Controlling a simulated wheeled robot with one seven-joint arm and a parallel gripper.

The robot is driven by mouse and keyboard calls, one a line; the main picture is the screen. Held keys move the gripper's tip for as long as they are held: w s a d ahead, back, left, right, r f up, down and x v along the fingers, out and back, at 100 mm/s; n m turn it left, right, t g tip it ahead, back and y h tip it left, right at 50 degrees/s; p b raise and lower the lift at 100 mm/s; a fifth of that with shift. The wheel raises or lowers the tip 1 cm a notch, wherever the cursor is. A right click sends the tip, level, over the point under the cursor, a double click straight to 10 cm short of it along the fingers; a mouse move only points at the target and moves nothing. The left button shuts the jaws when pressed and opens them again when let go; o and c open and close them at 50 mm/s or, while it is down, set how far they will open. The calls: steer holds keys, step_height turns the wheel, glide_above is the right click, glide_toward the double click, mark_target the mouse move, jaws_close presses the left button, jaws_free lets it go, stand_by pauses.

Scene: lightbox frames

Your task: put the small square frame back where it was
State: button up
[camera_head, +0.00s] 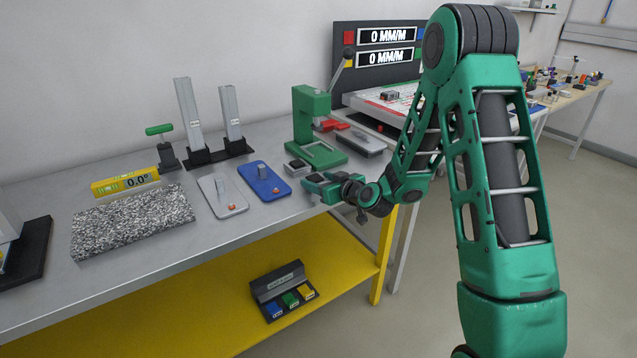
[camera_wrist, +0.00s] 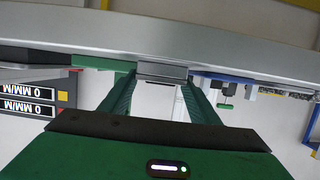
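A small grey block-like piece (camera_head: 297,166) lies on the workbench between the blue plate and the green press; I cannot tell whether it is the small square frame. My gripper (camera_head: 314,182) is low over the bench's front edge, just in front of this piece. In the wrist view, which looks upside down, the grey piece (camera_wrist: 162,72) shows between the tips of my open fingers (camera_wrist: 161,82). I see no clear grip on it. No other small square frame can be told for certain.
The blue plate (camera_head: 263,182) and grey plate (camera_head: 222,196) lie to the left, the green press (camera_head: 318,151) behind. A granite slab (camera_head: 133,222), yellow level (camera_head: 125,181) and upright grey frames (camera_head: 188,115) stand farther left. A small tray (camera_head: 283,290) sits on the yellow lower shelf (camera_head: 190,325).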

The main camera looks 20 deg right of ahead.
steer(key=shift+o, duration=1.4)
steer(key=shift+r, duration=0.15)
steer(key=v, duration=1.2)
